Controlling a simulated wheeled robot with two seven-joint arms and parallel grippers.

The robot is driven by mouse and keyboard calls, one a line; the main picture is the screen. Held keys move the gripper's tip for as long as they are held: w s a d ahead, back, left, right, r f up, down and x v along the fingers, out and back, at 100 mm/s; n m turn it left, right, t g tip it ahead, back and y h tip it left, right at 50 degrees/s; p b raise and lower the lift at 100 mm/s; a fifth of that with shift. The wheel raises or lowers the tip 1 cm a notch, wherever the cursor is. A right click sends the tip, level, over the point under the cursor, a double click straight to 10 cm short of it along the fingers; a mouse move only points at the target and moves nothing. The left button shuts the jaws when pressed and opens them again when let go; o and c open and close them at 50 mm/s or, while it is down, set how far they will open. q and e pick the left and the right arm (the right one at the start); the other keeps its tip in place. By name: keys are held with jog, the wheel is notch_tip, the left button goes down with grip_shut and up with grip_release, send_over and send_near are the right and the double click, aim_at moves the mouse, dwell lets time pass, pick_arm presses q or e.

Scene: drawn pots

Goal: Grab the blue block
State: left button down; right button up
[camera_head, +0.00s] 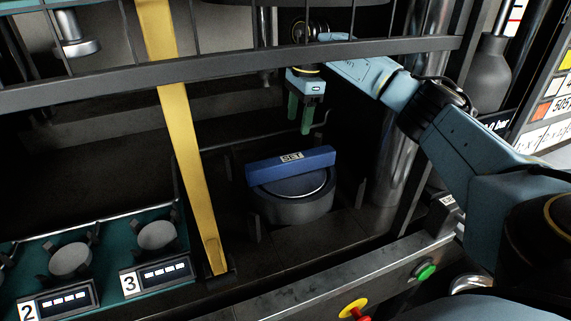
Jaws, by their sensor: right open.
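The blue block (291,166) is a long bar with a white "SET" label. My right gripper (301,122), with green fingers pointing down, hangs above and a little behind the block. Its fingers are apart and empty, with a gap between their tips and the block. My right arm comes in from the right, through the frame opening. My left gripper is not in view.
A dark horizontal bar (230,66) crosses above the block. A yellow upright post (184,140) stands to its left and a metal column (405,165) to its right. A teal rack (110,240) with round grey pieces is at the lower left. A ledge with a green button (426,271) runs in front.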

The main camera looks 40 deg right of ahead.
send_over(292, 157)
jog(key=d, duration=0.1)
notch_tip(292, 157, down, 7)
jog(key=shift+w+r, duration=0.1)
jog(key=shift+r, duration=0.1)
jog(key=f, duration=0.2)
jog(key=a+f, duration=0.1)
jog(key=f, duration=0.1)
jog(key=shift+f, duration=0.65)
grip_shut()
jog(key=shift+r, duration=0.2)
